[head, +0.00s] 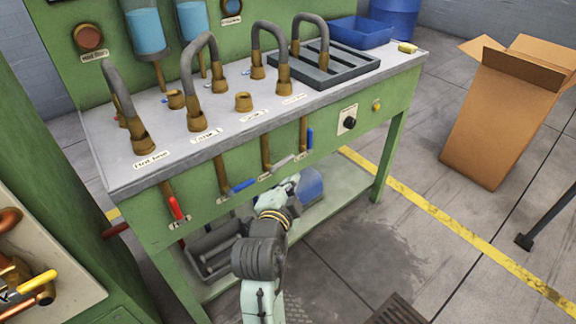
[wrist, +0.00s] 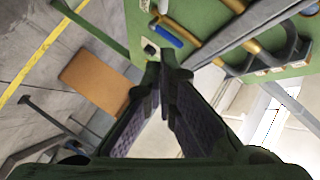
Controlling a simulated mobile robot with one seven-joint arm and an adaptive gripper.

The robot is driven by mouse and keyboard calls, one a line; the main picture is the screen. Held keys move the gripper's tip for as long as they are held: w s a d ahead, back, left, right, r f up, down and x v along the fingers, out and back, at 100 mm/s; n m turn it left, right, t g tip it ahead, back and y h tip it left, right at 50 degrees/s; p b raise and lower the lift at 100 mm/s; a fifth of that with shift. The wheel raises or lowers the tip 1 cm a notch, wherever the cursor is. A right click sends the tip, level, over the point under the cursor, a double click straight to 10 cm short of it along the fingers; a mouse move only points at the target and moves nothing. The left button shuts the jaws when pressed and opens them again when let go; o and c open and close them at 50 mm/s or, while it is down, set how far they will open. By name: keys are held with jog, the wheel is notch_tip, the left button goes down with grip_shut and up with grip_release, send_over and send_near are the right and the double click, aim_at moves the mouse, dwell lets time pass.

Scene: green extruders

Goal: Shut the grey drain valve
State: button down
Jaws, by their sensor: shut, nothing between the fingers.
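The grey drain valve handle (head: 282,163) is on a brass drain pipe (head: 265,150) under the bench's front edge. It points right and slightly up, crosswise to its vertical pipe. My gripper (head: 292,181) is just below the grey handle in the head view; contact between them cannot be told. In the wrist view my gripper's fingers (wrist: 163,72) come together at the tips, shut and empty. A blue handle (wrist: 164,37) shows beyond the tips there. Which nearby part is the grey handle is unclear in that view.
The green bench (head: 350,160) has a low shelf with a blue container (head: 310,185). A cardboard box (head: 500,120) stands right; floor between is clear.

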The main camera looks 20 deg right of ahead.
aim_at(283, 163)
jog(key=w+a+f+b+x, duration=0.1)
jog(key=b+x, duration=0.5)
jog(key=x, duration=0.6)
jog(key=shift+w+a+f+b, duration=0.25)
jog(key=shift+a+b, duration=0.15)
jog(key=shift+a, duration=0.2)
jog(key=shift+r, duration=0.1)
jog(key=shift+w+d+f+g+y+p, duration=0.15)
jog(key=shift+w+f+g+y+p, duration=0.2)
jog(key=shift+f+y+p, duration=0.25)
jog(key=shift+f, duration=0.15)
